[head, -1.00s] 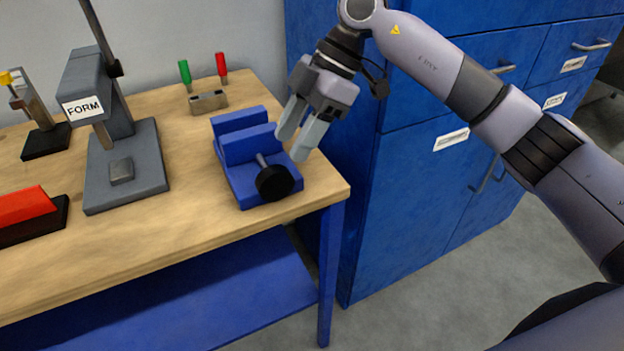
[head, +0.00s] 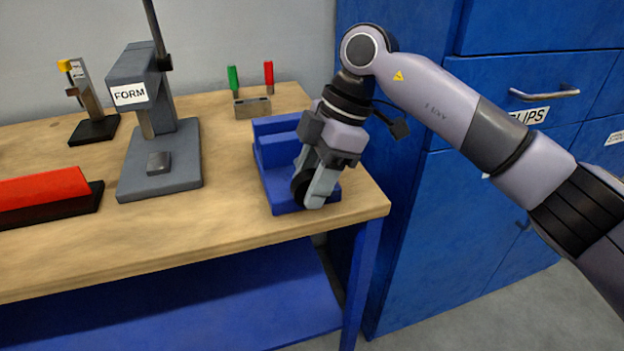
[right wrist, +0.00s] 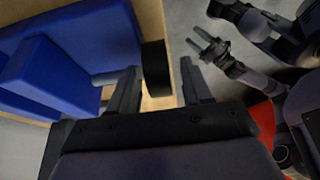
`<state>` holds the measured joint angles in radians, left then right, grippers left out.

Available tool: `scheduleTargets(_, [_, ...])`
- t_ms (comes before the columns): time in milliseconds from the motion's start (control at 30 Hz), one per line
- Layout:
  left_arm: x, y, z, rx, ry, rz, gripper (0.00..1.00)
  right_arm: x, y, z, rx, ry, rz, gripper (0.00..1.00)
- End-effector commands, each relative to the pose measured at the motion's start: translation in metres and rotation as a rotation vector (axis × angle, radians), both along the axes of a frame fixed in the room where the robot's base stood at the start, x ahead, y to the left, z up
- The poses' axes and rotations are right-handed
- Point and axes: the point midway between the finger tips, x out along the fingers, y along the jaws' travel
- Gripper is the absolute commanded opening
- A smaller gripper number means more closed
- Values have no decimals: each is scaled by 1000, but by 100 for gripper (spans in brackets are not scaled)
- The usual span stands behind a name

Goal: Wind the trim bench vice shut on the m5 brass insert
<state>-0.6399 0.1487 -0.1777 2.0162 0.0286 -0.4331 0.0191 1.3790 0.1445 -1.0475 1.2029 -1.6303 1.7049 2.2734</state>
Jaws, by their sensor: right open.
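The blue trim bench vice (head: 272,178) stands near the right end of the bench. It fills the left of the right wrist view (right wrist: 85,45). Its black round knob (head: 299,185) faces the bench's front edge. My right gripper (head: 318,190) points down at the knob and partly hides it. In the right wrist view the knob (right wrist: 157,68) shows between the two spread fingers, nearer the left one. The gripper is open. I cannot see the m5 brass insert in either view.
A grey press marked FORM (head: 160,135) stands left of the vice. A block with a green and a red handle (head: 252,107) is behind. A red-topped block (head: 45,190) lies far left. Blue cabinets (head: 425,220) stand close on the right.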

Motion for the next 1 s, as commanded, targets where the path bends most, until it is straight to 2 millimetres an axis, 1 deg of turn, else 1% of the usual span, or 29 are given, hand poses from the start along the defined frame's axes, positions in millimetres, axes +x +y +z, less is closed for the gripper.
scheduleTargets(100, [0, 0, 0, 1, 0, 1, 49, -1, 2, -4, 0, 0, 0, 49])
scheduleTargets(267, [0, 0, 0, 0, -1, 1, 49, -1, 1, -4, 0, 0, 0, 49])
scheduleTargets(300, [0, 1, 0, 0, -1, 1, 49, -1, 1, -3, 1, 0, 0, 46])
scheduleTargets(367, [0, 1, 0, 0, -1, 1, 49, -1, 1, -3, 1, 0, 0, 26])
scheduleTargets(400, [0, 1, 0, 0, -1, 1, 49, -1, 1, -3, 1, 0, 0, 13])
scheduleTargets(433, [0, 1, 0, 0, -1, 1, 49, -1, 1, -3, 1, 0, 0, 3])
scheduleTargets(467, [0, 1, 0, 0, -1, 1, 49, -1, 1, -3, 1, 0, 0, 0])
scheduleTargets(767, [0, 1, 2, 1, -3, 0, 49, 0, 0, -3, 29, 10, -2, 0])
scheduleTargets(1000, [1, 1, 8, 2, -9, 0, 49, 1, -2, -2, 149, 50, -4, 0])
